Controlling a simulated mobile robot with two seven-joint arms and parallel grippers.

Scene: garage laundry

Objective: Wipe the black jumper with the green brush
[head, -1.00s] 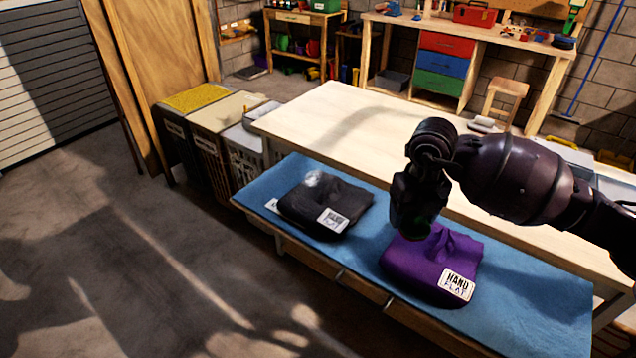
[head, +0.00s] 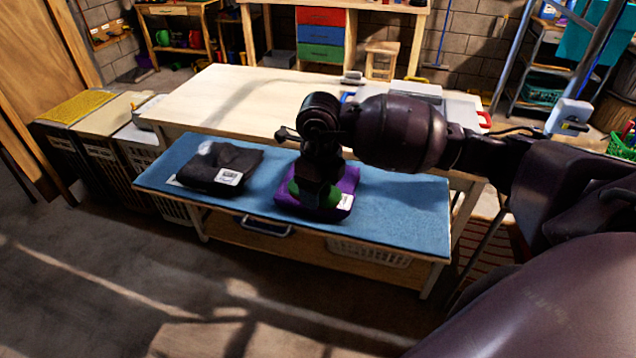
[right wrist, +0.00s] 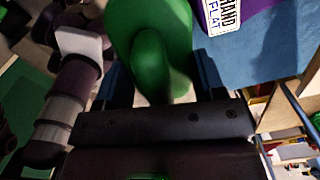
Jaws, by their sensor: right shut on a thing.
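The black jumper (head: 222,165) lies folded on the blue mat (head: 400,212), with a pale fuzzy clump on top and a white label at its front right corner. My right gripper (head: 318,190) is shut on the green brush (head: 330,196), to the right of the black jumper and in front of or over the purple jumper (head: 287,198). The green brush (right wrist: 150,40) fills the upper middle of the right wrist view, between the fingers. Whether the brush touches the purple jumper cannot be told. My left gripper is not in view.
A pale wooden table (head: 240,100) stands behind the blue mat. Lidded hampers (head: 85,125) stand at the left. A white basket (head: 370,255) sits below the mat. The floor in front is clear.

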